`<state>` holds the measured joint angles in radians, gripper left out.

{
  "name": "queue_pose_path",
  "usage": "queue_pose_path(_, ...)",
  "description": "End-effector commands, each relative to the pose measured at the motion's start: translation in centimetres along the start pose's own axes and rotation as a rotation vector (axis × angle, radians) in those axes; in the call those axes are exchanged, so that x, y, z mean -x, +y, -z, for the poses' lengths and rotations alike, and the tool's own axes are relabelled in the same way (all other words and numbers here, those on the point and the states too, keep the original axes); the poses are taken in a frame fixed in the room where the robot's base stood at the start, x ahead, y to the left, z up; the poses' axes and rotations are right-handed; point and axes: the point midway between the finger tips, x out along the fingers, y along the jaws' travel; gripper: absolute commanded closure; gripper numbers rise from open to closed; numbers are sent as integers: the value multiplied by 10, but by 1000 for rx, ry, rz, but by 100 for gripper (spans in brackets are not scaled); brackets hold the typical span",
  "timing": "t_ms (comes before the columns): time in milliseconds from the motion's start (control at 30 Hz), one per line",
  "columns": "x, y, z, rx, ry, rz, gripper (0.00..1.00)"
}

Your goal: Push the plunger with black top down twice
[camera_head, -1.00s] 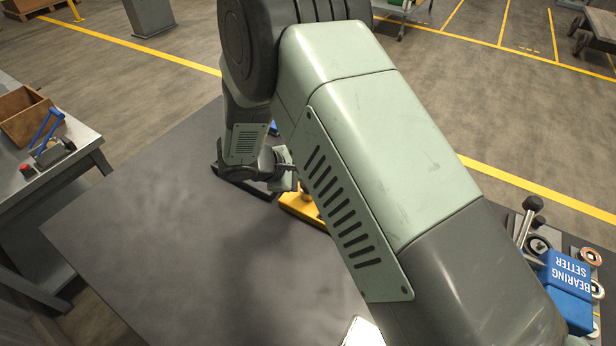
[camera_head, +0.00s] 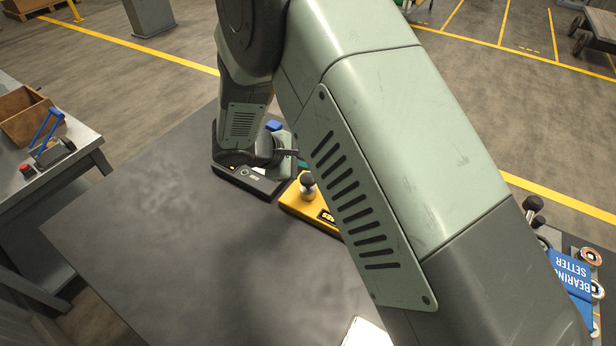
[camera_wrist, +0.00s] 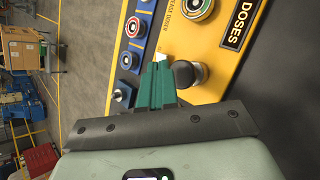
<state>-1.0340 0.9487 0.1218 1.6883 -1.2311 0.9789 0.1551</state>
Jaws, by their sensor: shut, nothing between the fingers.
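The plunger with the black top (camera_head: 307,183) stands on a yellow base (camera_head: 292,207), with a silver part below its round black knob. In the wrist view the black knob (camera_wrist: 184,74) is just right of my gripper's fingertips (camera_wrist: 158,66), over the yellow base (camera_wrist: 222,88) with its "DOSES" label. My gripper has green fingers closed together, with nothing held. It appears beside the knob rather than over it; whether they touch I cannot tell. In the head view my arm hides most of the gripper and part of the yellow base.
A black device (camera_head: 248,180) lies left of the yellow base. The wrist view shows a blue panel (camera_wrist: 131,45) with several round fittings, and another ringed fitting (camera_wrist: 197,8) on the yellow base. A blue "BEARING SETTER" block (camera_head: 572,272) is at right. The table's left part is clear.

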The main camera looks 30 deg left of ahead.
Motion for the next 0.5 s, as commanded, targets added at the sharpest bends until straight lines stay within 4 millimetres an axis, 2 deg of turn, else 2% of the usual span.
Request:
queue_pose_path(300, 22, 16, -16, -2, 1, 0, 100)
queue_pose_path(500, 27, 20, -20, 1, 0, 1, 100)
